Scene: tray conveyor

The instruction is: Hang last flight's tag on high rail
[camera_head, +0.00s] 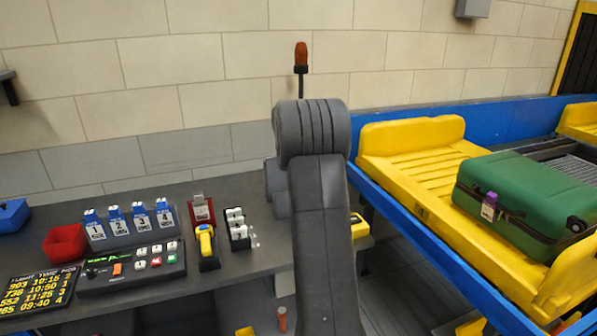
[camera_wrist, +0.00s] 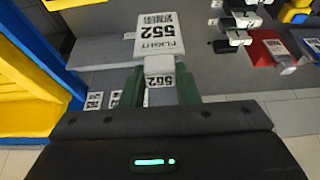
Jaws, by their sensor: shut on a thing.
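In the wrist view, my gripper (camera_wrist: 160,88) is shut, its green fingers on either side of a small white block end marked 552. A white flight tag (camera_wrist: 158,38) with a barcode and the number 552 extends beyond the fingers. In the head view, my arm hides the gripper and the tag. A flight board (camera_head: 40,291) stands at the lower left of the desk. Its rows appear to list 903 at 10:15, 738 at 10:50, 552 at 11:25 and 765 at 09:40. I cannot make out the high rail for certain in either view.
A black rack with white clips (camera_head: 238,224), a red holder (camera_head: 201,213), a yellow scanner (camera_head: 206,241), numbered blue-and-white holders (camera_head: 139,217) and a button panel (camera_head: 133,269) crowd the desk. Right, a green suitcase (camera_head: 530,195) lies on a yellow tray (camera_head: 405,170) on the blue-sided conveyor.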

